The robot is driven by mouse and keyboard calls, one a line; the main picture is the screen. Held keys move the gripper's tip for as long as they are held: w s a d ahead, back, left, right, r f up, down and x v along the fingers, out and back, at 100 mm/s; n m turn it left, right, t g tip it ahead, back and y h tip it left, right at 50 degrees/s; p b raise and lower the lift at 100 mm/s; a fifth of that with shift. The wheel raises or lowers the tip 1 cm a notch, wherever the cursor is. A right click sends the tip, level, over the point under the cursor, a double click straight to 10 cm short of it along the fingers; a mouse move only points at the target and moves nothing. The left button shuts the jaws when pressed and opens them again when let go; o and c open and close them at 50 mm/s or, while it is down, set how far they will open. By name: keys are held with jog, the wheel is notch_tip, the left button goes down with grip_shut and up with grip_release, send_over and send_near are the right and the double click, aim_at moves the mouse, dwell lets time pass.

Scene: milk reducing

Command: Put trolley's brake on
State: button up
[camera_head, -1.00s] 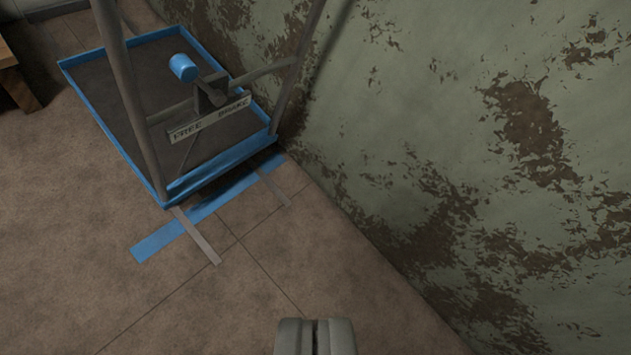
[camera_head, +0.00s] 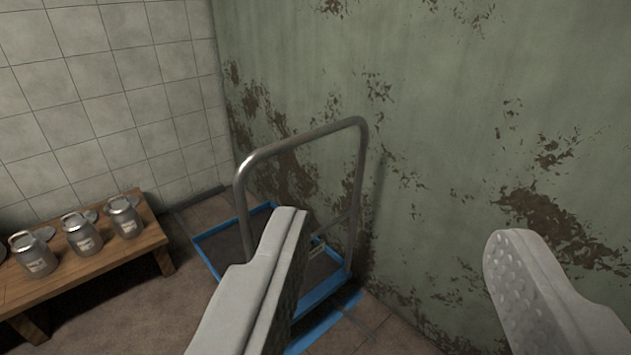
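The trolley has a grey tubular push handle (camera_head: 300,142) and a blue-rimmed flat bed (camera_head: 215,229), and stands by the green wall. My gripper (camera_head: 395,235) is wide open and empty, its two fingers large in the foreground. The left finger covers part of the trolley's bed and the area where the brake lever was seen earlier. Only a small piece of the FREE/BRAKE label plate (camera_head: 318,248) shows beside that finger, and its lettering cannot be read. The brake lever is hidden, so its position cannot be told.
A wooden bench (camera_head: 85,262) with several metal milk cans (camera_head: 82,234) stands on the left by the tiled wall. The peeling green wall (camera_head: 440,130) is close on the right of the trolley. Brown floor (camera_head: 150,310) is free between bench and trolley.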

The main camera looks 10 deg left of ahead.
jog(key=w+a+f+n+y, duration=0.1)
jog(key=w+a+f, duration=0.1)
jog(key=w+f, duration=0.75)
jog(key=w+a+f+n+y, duration=0.1)
jog(key=w+a+f+n, duration=0.1)
jog(key=w+f, duration=0.75)
jog(key=w+a+f+n+y, duration=0.1)
jog(key=w+a+f+y, duration=0.25)
jog(key=f, duration=0.85)
jog(key=w+a+f+n+y, duration=0.2)
jog(key=w+a+f, duration=0.25)
jog(key=f, duration=0.65)
jog(key=shift+g+h, duration=0.25)
jog(key=shift+g, duration=0.15)
jog(key=x, duration=1.2)
jog(key=d+x, duration=0.1)
jog(key=x, duration=0.5)
jog(key=shift+w+f, duration=0.15)
jog(key=shift+f, duration=0.05)
jog(key=shift+m, duration=0.3)
grip_shut()
